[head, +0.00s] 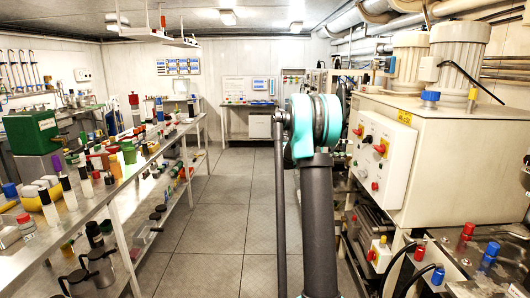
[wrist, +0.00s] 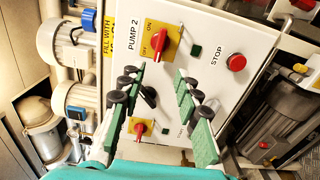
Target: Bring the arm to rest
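My gripper (wrist: 159,85) shows in the wrist view with its two green fingers apart and nothing between them. The fingers point at a white control panel (wrist: 205,38) marked PUMP 2. The gap to the panel is hard to judge. A red rotary switch (wrist: 160,42) on a yellow plate lies beyond the fingertips, and a red STOP button (wrist: 236,62) is to their right. A second red switch (wrist: 140,128) shows between the fingers. In the head view my arm (head: 316,130) rises upright with a teal joint on top; my gripper cannot be made out there.
In the head view, the machine cabinet with its white panel (head: 383,148) stands close to my arm's right. A long bench (head: 125,185) with bottles and tools runs along the left. The tiled floor (head: 215,220) between is clear. Pipes and pump motors (head: 458,55) are upper right.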

